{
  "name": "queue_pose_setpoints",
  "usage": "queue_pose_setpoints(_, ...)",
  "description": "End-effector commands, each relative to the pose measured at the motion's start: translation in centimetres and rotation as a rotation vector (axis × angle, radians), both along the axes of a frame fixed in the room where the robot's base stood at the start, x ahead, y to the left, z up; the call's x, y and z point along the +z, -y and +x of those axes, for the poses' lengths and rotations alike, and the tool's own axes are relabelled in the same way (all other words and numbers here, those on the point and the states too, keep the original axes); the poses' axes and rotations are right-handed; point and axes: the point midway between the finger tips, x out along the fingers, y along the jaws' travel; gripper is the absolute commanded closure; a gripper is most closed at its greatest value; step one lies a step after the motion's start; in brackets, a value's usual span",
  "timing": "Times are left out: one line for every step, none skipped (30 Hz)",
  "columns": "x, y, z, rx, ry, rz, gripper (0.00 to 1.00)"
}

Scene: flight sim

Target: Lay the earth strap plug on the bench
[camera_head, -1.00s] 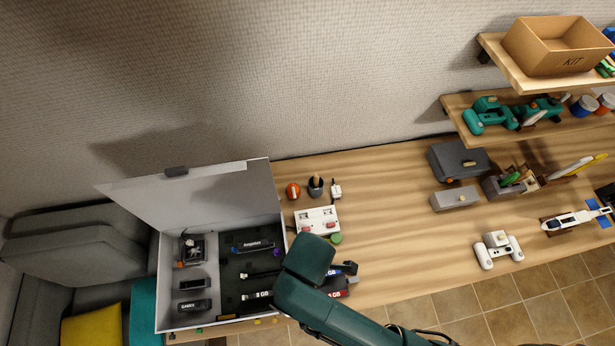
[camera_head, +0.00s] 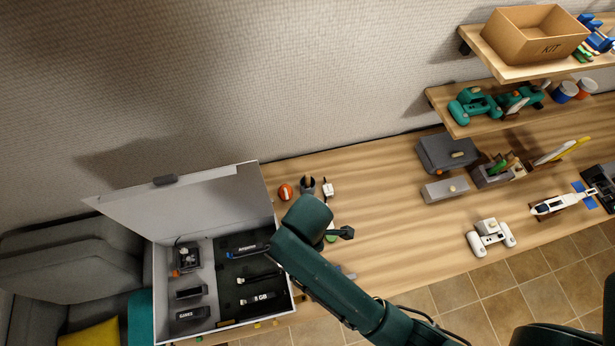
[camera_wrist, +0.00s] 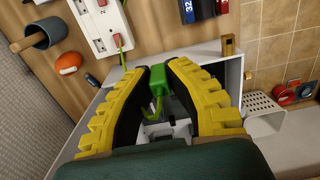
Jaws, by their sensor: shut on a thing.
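The green earth strap plug (camera_wrist: 158,82) shows in the wrist view between the tips of my gripper (camera_wrist: 157,70). My yellow-ribbed fingers are shut on it. A green cord (camera_wrist: 121,50) shows above, near the white socket strip (camera_wrist: 98,22) with red switches; the link between cord and plug is not fully clear. The wooden bench (camera_head: 385,200) shows in the head view, and its top (camera_wrist: 150,30) fills much of the wrist view's upper part. In the head view, my arm hides the held plug and most of the socket strip.
An open grey case (camera_head: 215,325) with dark foam stands at the bench's left end. A dark pot (camera_head: 307,187) and an orange item (camera_head: 285,192) sit behind the strip. A grey box (camera_head: 445,190) and a white device (camera_head: 490,238) stand right. The bench middle is clear.

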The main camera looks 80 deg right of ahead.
Motion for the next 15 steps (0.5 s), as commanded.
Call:
queue_pose_setpoints(0.0,0.4,0.0,-0.003,0.000,0.000,1.00)
queue_pose_setpoints(0.0,0.6,0.0,-0.003,0.000,0.000,1.00)
queue_pose_setpoints(0.0,0.9,0.0,-0.003,0.001,-0.001,1.00)
queue_pose_setpoints(0.0,1.0,0.0,-0.003,0.001,-0.001,1.00)
queue_pose_setpoints(0.0,1.2,0.0,-0.002,0.000,0.000,1.00)
queue_pose_setpoints(0.0,1.4,0.0,-0.002,0.000,0.000,1.00)
queue_pose_setpoints(0.0,1.5,0.0,-0.002,0.000,0.000,1.00)
queue_pose_setpoints(0.0,1.6,0.0,-0.002,0.000,0.000,1.00)
queue_pose_setpoints(0.0,1.7,0.0,-0.002,0.000,0.000,1.00)
queue_pose_setpoints(0.0,1.7,0.0,-0.001,0.000,0.000,1.00)
queue_pose_setpoints(0.0,1.7,0.0,-0.001,0.000,0.000,1.00)
queue_pose_setpoints(0.0,1.7,0.0,-0.001,0.000,0.000,1.00)
queue_pose_setpoints(0.0,1.7,0.0,-0.001,0.000,0.000,1.00)
queue_pose_setpoints(0.0,1.7,0.0,-0.001,0.000,0.000,1.00)
queue_pose_setpoints(0.0,1.7,0.0,-0.001,0.000,0.000,1.00)
